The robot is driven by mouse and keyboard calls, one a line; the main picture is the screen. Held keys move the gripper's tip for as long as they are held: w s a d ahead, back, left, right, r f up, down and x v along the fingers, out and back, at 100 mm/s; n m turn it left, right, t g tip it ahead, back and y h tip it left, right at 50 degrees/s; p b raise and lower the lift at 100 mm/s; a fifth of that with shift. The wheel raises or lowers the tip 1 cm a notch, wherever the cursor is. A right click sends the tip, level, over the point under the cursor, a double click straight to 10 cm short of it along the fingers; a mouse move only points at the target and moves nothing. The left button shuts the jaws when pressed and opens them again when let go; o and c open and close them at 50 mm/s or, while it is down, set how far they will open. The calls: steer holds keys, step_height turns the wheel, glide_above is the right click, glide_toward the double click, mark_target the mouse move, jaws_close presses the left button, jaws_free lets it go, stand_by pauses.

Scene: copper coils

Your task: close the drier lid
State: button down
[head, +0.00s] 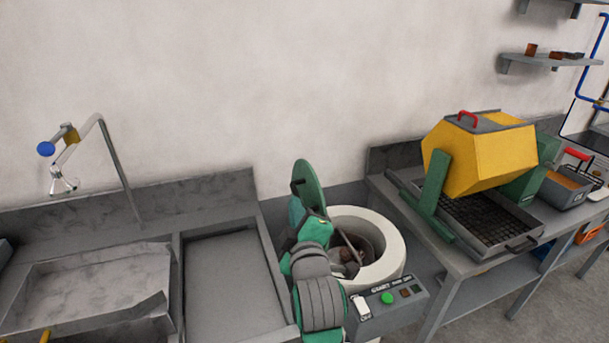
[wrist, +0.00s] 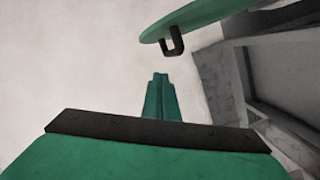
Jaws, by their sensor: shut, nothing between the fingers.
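The drier is a white round drum (head: 387,262) with an open top and dark coil-like contents inside. Its round green lid (head: 313,187) stands raised, nearly upright, at the drum's left rear. In the wrist view the lid's edge (wrist: 205,14) and its black handle (wrist: 173,43) show at the top. My gripper (wrist: 160,78) is shut and empty, its fingertips below and slightly left of the handle, apart from it in that picture. In the head view my arm comes up in front of the drum, with its end close under the lid and partly hiding the lid's lower part.
A control box (head: 388,303) with a green button stands at the drum's front. A sink counter (head: 225,285) lies to the left, with a tap (head: 115,160). A bench (head: 470,262) with a yellow hexagonal tumbler (head: 482,160) stands to the right.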

step_height(320, 180, up, 4)
steer(key=n, duration=0.1)
glide_toward(305, 174)
steer(key=w+a+r, duration=0.3)
steer(key=w+a, duration=0.2)
steer(key=d, duration=0.1)
steer(key=w+d+f, duration=0.1)
steer(key=d, duration=0.1)
steer(key=shift+w+d+f, duration=0.1)
steer(key=shift+d+f, duration=0.05)
steer(key=shift+d, duration=0.05)
steer(key=shift+d, duration=0.1)
